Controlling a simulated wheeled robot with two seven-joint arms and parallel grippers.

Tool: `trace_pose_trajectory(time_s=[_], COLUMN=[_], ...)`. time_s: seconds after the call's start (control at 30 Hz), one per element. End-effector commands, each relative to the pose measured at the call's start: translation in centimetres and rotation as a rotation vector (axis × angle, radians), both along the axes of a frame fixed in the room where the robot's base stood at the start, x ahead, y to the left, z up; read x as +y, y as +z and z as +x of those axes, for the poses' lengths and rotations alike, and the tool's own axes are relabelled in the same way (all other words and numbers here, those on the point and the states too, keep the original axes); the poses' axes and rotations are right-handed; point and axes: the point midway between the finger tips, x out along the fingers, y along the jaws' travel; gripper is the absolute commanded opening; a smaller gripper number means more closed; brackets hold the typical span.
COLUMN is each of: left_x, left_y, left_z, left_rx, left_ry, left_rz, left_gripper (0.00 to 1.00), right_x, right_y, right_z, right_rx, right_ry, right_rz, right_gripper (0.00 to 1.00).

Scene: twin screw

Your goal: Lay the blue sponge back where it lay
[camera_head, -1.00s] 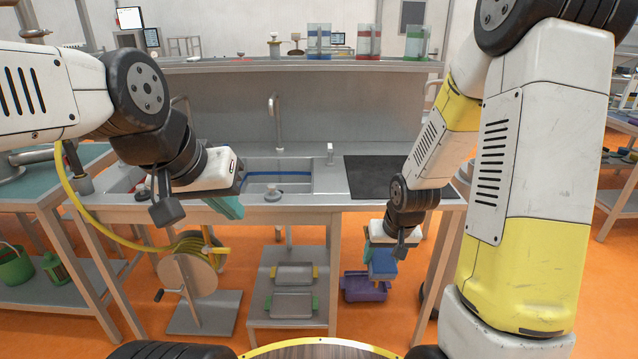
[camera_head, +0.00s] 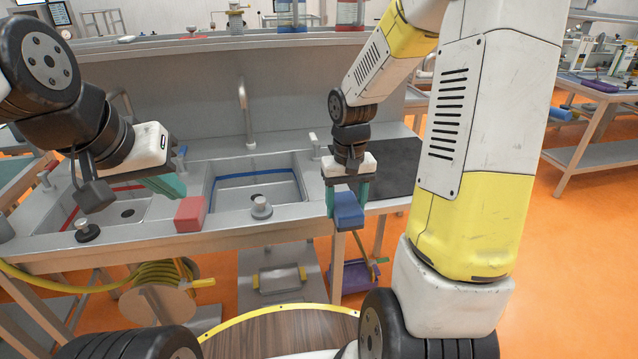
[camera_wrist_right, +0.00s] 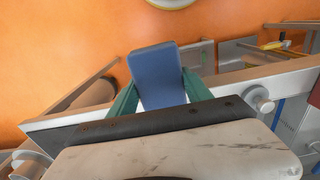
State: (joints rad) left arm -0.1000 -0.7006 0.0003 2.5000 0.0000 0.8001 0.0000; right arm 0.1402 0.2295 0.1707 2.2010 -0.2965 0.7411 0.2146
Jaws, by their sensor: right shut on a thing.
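The blue sponge (camera_head: 348,211) is a small blue block held between the green fingers of my right gripper (camera_head: 347,200). In the right wrist view the sponge (camera_wrist_right: 158,74) sits between both fingers and sticks out past them. My right gripper is shut on it, in front of the sink counter's front edge, near the right end. My left gripper (camera_head: 165,187) hangs above the counter at the left, its green fingers partly seen from the side; their gap does not show.
A red block (camera_head: 190,214) lies on the counter (camera_head: 150,242) between the two basins. A grey stopper (camera_head: 261,207) stands at the front edge. A dark mat (camera_head: 396,163) covers the right end. A purple bin (camera_head: 354,275) sits below, and a hose reel (camera_head: 160,300) stands at left.

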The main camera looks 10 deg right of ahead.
Motion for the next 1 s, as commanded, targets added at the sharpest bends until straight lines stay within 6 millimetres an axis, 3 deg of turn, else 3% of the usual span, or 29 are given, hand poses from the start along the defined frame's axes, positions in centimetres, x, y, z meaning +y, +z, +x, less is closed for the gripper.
trace_pose_trajectory(time_s=[0.2, 0.4, 0.63, 0.83, 1.0], left_x=[0.0, 0.0, 0.0, 0.0, 0.0], left_y=[0.0, 0.0, 0.0, 0.0, 0.0], left_z=[0.0, 0.0, 0.0, 0.0, 0.0], left_rx=[0.000, 0.000, 0.000, 0.000, 0.000], left_ry=[0.000, 0.000, 0.000, 0.000, 0.000], left_rz=[0.000, 0.000, 0.000, 0.000, 0.000], left_gripper=[0.00, 0.00, 0.00, 0.00, 0.00], right_x=[0.5, 0.7, 0.8, 0.8, 0.8], right_y=[-0.7, -0.9, -1.1, -4.2, -4.6], right_z=[6.0, 9.3, 11.0, 10.7, 10.8], right_rx=[0.000, -0.001, -0.001, 0.002, -0.002], right_ry=[0.001, 0.001, 0.001, 0.002, 0.001], right_rz=[0.001, 0.001, 0.000, 0.000, 0.000], right_gripper=[0.20, 0.20, 0.20, 0.20, 0.20])
